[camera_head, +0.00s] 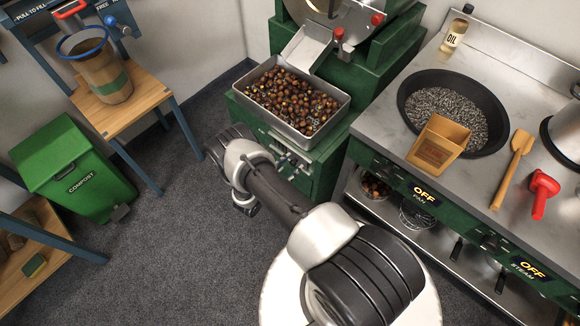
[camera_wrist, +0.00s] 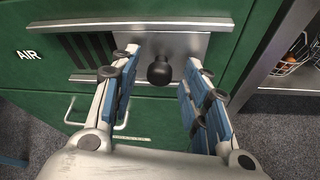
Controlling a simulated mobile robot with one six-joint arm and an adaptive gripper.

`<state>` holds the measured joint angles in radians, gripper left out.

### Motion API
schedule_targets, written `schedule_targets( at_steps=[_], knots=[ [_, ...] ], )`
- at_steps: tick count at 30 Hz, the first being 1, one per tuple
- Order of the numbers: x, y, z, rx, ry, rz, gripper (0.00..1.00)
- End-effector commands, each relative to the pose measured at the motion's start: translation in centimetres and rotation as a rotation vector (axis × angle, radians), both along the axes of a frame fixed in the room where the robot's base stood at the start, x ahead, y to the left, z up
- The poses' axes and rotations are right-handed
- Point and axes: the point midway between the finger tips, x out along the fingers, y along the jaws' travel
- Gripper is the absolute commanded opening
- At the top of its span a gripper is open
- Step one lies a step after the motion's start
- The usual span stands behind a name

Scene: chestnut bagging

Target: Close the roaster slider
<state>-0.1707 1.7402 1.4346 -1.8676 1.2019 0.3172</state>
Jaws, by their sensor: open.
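The roaster slider is a plain metal plate (camera_wrist: 185,47) between two horizontal rails (camera_wrist: 110,27) on the green roaster front, seen in the wrist view. A round black knob (camera_wrist: 160,71) sticks out from it. Dark vertical slots (camera_wrist: 88,48) show uncovered to the left of the plate, beside the word AIR. My gripper (camera_wrist: 162,62) is open, with one blue-padded finger on each side of the knob. Clear gaps show between the knob and both fingers. In the head view the slider area is small and partly hidden by my arm.
A metal tray of chestnuts (camera_head: 340,128) sits above the roaster's green front. The counter (camera_head: 400,133) with a black pan (camera_head: 489,140) stands to the right, with a wire basket (camera_wrist: 295,58) below. A green compost bin (camera_head: 75,170) is left; the floor between is clear.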

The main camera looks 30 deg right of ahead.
Motion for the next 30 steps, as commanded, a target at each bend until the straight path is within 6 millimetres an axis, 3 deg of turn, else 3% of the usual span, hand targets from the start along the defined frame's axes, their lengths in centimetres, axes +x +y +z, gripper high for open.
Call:
schedule_targets(
  at_steps=[8, 27, 30],
  knots=[
    [0.07, -0.11, -0.03, 0.0, 0.0, 0.0, 0.42],
    [0.05, -0.09, -0.03, 0.0, 0.0, 0.0, 0.0],
    [0.06, -0.09, -0.03, 0.0, 0.0, 0.0, 0.0]
  ],
)
